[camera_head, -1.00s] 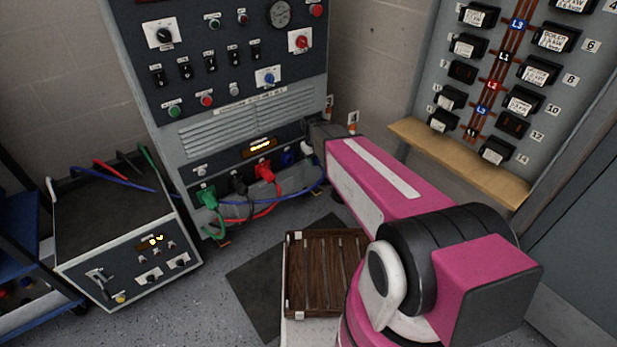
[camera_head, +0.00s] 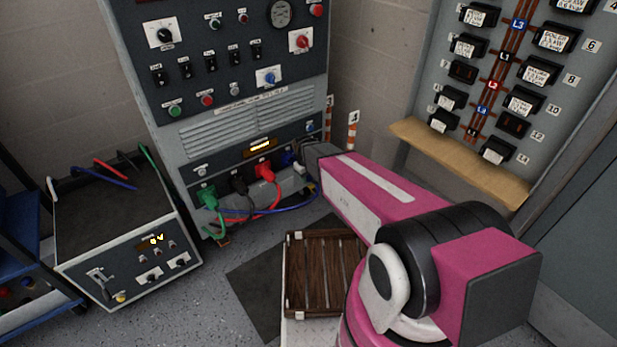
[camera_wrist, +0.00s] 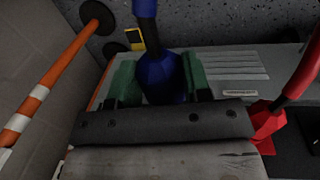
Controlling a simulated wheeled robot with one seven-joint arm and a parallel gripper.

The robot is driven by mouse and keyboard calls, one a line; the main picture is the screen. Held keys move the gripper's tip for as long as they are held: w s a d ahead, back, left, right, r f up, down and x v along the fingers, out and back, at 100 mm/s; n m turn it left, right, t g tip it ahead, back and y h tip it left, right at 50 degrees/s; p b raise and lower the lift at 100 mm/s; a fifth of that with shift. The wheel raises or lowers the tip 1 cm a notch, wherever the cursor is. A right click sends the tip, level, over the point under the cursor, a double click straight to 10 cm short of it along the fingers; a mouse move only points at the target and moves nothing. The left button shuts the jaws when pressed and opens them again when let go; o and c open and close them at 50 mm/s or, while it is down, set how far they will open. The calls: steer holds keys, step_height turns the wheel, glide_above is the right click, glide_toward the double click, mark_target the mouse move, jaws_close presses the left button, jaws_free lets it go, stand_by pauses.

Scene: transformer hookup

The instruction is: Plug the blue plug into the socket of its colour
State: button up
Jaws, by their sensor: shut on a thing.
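The blue plug (camera_wrist: 160,76) is held between the green fingertips of my gripper (camera_wrist: 156,82) in the wrist view, its blue cable leading up and away. In the head view my gripper (camera_head: 304,155) is at the lower right of the grey cabinet (camera_head: 192,95). The plug's blue (camera_head: 287,159) shows just left of the gripper, at the blue socket's place, right of the red plug (camera_head: 265,172). The socket's face is hidden, so I cannot tell how deep the plug sits. Green (camera_head: 207,197) and black (camera_head: 239,184) plugs are in the row to the left.
The red plug also shows in the wrist view (camera_wrist: 266,127), close by my gripper. Orange-white posts (camera_head: 352,130) stand right of the cabinet. A grey box (camera_head: 125,225) stands at left and a wooden crate (camera_head: 290,272) in front. Cables hang below the sockets.

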steer(key=shift+w+a, duration=0.55)
steer(key=shift+w, duration=0.25)
steer(key=shift+w+a, duration=0.55)
steer(key=shift+w, duration=0.25)
steer(key=shift+w+a, duration=0.55)
steer(key=shift+w, duration=0.25)
steer(key=shift+w+a, duration=0.45)
steer(key=shift+w, duration=0.25)
steer(key=shift+w+a, duration=0.45)
steer(key=shift+w, duration=0.25)
steer(key=o, duration=1.2)
steer(key=shift+r, duration=0.1)
steer(key=shift+s+a+r, duration=0.1)
steer(key=shift+a+r, duration=0.05)
steer(key=shift+r, duration=1)
steer(key=shift+s+a+r, duration=0.1)
steer(key=shift+r, duration=1)
steer(key=shift+s+a+r, duration=0.1)
steer(key=shift+a+r, duration=0.05)
steer(key=shift+r, duration=1)
steer(key=shift+r, duration=0.1)
